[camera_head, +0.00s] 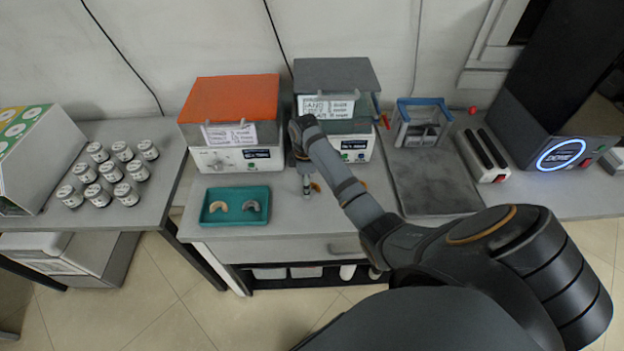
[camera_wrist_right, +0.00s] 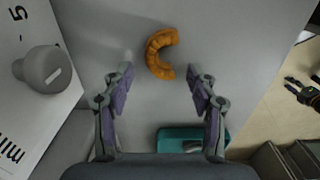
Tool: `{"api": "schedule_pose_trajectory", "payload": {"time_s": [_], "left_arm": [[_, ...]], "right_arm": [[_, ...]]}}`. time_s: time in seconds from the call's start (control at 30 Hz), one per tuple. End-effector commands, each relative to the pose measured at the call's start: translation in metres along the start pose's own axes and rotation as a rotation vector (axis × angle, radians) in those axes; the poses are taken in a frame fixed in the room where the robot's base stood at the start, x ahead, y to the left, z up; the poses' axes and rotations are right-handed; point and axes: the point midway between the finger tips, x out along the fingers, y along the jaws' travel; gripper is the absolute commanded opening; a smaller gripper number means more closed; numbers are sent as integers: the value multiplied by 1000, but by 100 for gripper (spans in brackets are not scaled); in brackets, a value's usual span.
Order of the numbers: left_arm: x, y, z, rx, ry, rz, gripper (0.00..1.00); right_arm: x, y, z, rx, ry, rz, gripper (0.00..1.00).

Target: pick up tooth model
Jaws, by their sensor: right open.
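An orange C-shaped tooth model (camera_wrist_right: 160,54) lies on the light grey bench top in the right wrist view. In the head view an orange bit of it (camera_head: 315,187) shows beside my right gripper (camera_head: 306,187), mostly hidden by it. In the right wrist view my right gripper (camera_wrist_right: 158,88) is open and empty, its fingers apart. The model lies just beyond the fingertips, in line with the gap between them. A beige tooth model (camera_head: 217,206) and a grey one (camera_head: 250,206) lie in a teal tray (camera_head: 235,222) left of the gripper.
An orange-topped machine (camera_head: 230,100) and a grey-topped one (camera_head: 336,75) stand behind on the bench. A knob (camera_wrist_right: 44,69) is close at left in the wrist view. A dark slab (camera_head: 432,185) lies to the right. Several jars (camera_head: 122,150) stand on the left table.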

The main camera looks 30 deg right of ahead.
Motion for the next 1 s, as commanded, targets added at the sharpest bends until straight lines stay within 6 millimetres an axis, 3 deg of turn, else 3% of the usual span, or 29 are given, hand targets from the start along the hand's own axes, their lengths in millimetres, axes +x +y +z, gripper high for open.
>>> {"api": "schedule_pose_trajectory", "payload": {"time_s": [0.03,0.33,0.73,0.9,1.0], "left_arm": [[0,0,-2,0,2,0,40],[0,0,-15,-1,24,0,40],[0,0,-14,-1,22,0,40],[0,0,-12,-1,18,0,40],[-6,0,-12,-1,17,0,40]], "right_arm": [[0,0,0,0,0,0,54],[0,0,0,0,0,0,14],[-8,1,0,0,0,1,14],[-36,0,0,-1,2,4,14],[-61,-21,0,-3,2,5,14]]}}
